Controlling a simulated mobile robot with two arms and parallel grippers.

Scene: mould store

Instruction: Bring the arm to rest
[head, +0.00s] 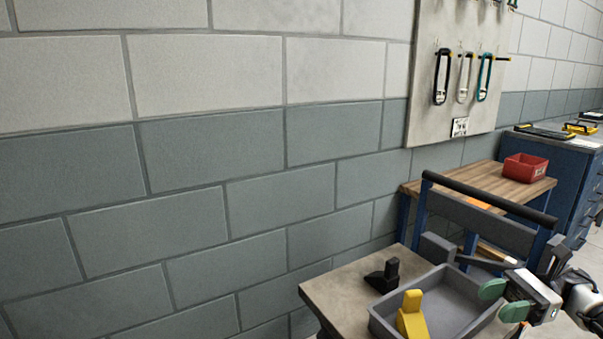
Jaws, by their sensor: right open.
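My right gripper (502,300) comes in from the lower right. Its two green-tipped fingers are apart with nothing between them. The fingertips are over or beside the right side of a grey tray (385,328); I cannot tell how high they are above it. My left gripper is not in view.
The tray stands on a small table (335,297), beside a black stepped piece (383,277). Behind are a cart with a black handle bar (485,199), a wooden bench (484,184) with a red bin (525,168), and a blue cabinet (567,190). A block wall (180,180) fills the left.

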